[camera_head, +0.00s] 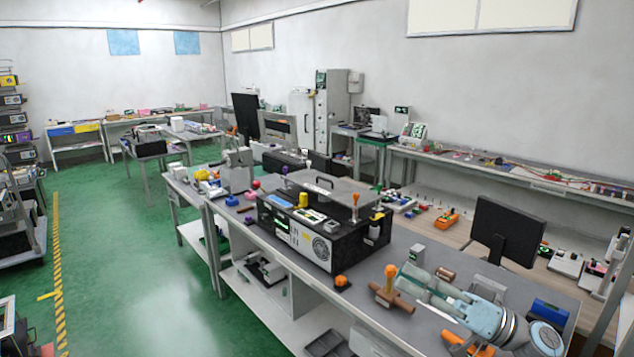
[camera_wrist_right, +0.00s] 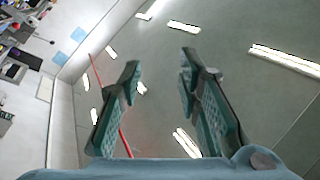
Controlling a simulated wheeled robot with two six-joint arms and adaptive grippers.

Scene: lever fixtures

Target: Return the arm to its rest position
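My right arm comes in from the lower right in the head view. Its right gripper (camera_head: 412,277) is above the grey workbench top, close to an upright orange lever handle (camera_head: 390,275) on a brown base; I cannot tell the gap between them. In the right wrist view the two teal-padded fingers (camera_wrist_right: 160,82) stand well apart with nothing between them. They point up at the ceiling and its lights. My left arm and left gripper are not in view.
A black bench device (camera_head: 322,244) with a grey lid and another orange lever (camera_head: 355,200) stands left of my gripper. An orange knob (camera_head: 342,281) sits in front of it. A dark monitor (camera_head: 505,231) stands behind my arm. Green floor (camera_head: 150,270) is clear at left.

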